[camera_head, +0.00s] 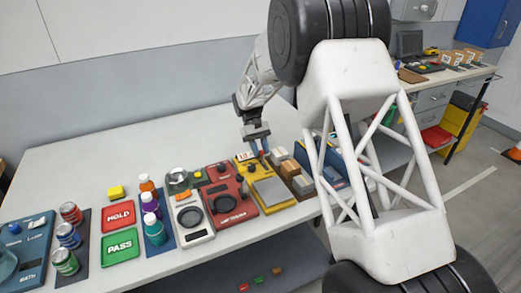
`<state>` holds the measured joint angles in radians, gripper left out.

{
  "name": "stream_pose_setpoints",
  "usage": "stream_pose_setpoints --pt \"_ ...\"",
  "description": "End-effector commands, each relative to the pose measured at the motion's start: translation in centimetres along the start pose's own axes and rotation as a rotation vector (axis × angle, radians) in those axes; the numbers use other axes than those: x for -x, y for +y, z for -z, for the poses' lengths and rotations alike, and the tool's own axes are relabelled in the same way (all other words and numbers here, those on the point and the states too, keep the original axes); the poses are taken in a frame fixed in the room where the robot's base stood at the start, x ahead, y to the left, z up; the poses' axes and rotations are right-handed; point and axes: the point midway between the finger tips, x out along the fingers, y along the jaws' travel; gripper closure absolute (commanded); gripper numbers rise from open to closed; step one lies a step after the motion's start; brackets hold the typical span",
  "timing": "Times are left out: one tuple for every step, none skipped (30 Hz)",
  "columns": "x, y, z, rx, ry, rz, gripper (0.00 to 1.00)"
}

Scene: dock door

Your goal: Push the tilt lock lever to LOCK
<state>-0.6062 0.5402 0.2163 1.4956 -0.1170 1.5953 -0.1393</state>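My gripper (258,146) points down over the back of the work table, just behind and above a yellow device (246,181) with a grey plate and a small white label. My gripper's fingers are small here, and I cannot tell whether they are open or touching anything. I cannot make out the tilt lock lever or a LOCK marking with certainty. A red device (237,212) with a dark round dish stands left of the yellow one. A blue device (312,170) at the right is partly hidden behind my arm.
The table (85,180) also holds a white scale (196,238), bottles on a blue mat, a red HOLD tray (119,214), a green PASS tray (121,245), cans and a blue bath (38,243). Brown and grey blocks (292,172) stand beside the yellow device. The back left is clear.

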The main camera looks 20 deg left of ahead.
Motion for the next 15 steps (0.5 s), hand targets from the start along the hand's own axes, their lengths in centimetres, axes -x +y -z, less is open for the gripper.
stream_pose_setpoints --pt "0.0 0.0 0.0 0.0 0.0 0.0 0.63" --pt "0.0 0.0 0.0 0.0 0.0 0.0 0.58" --pt "0.0 0.0 -0.01 0.0 0.0 0.0 0.53" --pt "0.01 0.01 -0.01 0.0 0.0 0.0 0.53" --pt "0.01 0.01 -0.01 0.0 0.0 0.0 0.53" --pt "0.01 0.01 -0.02 0.0 0.0 0.0 0.53" --pt "0.02 0.01 -0.02 0.0 0.0 0.0 0.53" --pt "0.02 0.02 -0.02 0.0 0.0 0.0 0.53" --pt "0.02 0.02 -0.02 0.0 0.0 0.0 0.53" --pt "0.03 0.02 -0.03 0.0 0.001 0.0 0.53" --pt "0.04 0.02 -0.03 0.0 0.001 0.0 0.53" --pt "0.08 0.02 -0.03 0.0 0.001 0.0 0.53" --pt "0.14 0.02 -0.02 0.0 0.001 0.0 0.53" --pt "0.22 0.02 -0.02 0.0 0.001 0.0 0.53" --pt "0.38 0.03 -0.02 0.0 0.001 0.0 0.53"
